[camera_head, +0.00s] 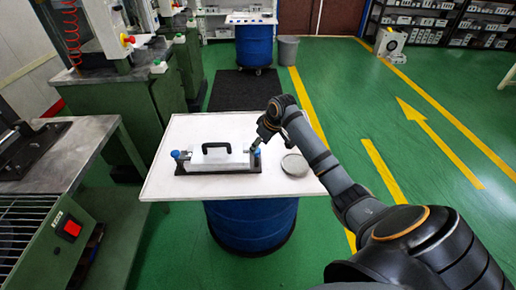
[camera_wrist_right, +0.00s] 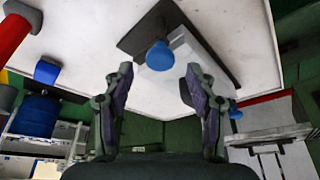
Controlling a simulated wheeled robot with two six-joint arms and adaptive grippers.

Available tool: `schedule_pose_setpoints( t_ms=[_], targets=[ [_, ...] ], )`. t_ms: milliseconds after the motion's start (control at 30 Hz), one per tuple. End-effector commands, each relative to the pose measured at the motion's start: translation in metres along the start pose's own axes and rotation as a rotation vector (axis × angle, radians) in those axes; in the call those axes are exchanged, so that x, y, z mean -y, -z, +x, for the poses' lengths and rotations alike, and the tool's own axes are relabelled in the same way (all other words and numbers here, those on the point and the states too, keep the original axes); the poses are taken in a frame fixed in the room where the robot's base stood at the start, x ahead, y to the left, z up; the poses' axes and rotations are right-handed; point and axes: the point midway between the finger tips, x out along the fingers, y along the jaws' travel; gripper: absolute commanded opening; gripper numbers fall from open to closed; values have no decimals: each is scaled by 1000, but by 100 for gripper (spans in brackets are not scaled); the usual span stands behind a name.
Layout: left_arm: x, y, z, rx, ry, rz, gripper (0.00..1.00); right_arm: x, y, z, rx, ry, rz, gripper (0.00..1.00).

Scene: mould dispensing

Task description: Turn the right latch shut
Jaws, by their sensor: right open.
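The mould (camera_head: 216,163) is a pale metal block with a black handle (camera_head: 216,147) on top, lying on a white tabletop. The right latch has a blue knob (camera_head: 257,152) at the mould's right end, and the left latch has a blue knob (camera_head: 175,154) at the other end. My right gripper (camera_head: 259,142) is just above the right latch. In the right wrist view, my right gripper (camera_wrist_right: 157,85) is open, with a blue knob (camera_wrist_right: 160,56) showing between and beyond its fingertips, apparently untouched. My left gripper is not in view.
A round grey dish (camera_head: 295,165) lies on the white tabletop (camera_head: 190,125), right of the mould. A blue drum (camera_head: 253,225) stands under the tabletop. A grey workbench (camera_head: 75,145) and green machines stand at left. The tabletop's front strip is clear.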

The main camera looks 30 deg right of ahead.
Motion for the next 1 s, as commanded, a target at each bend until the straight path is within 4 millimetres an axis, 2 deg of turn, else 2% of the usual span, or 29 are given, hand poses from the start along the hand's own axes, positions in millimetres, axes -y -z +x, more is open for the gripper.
schedule_pose_setpoints(
  t_ms=[100, 200, 500, 900, 1000],
  targets=[
    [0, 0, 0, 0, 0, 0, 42, 0, 0, 18, 0, 2, 2, 57],
    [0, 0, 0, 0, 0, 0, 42, 0, 0, 26, 0, 1, 0, 57],
    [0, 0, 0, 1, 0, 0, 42, 0, 0, 28, 0, -1, -1, 57],
    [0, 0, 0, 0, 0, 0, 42, 0, 0, 28, 0, -1, -1, 4],
    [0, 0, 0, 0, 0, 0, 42, 0, 0, 28, 0, 0, -2, 4]
  ],
)
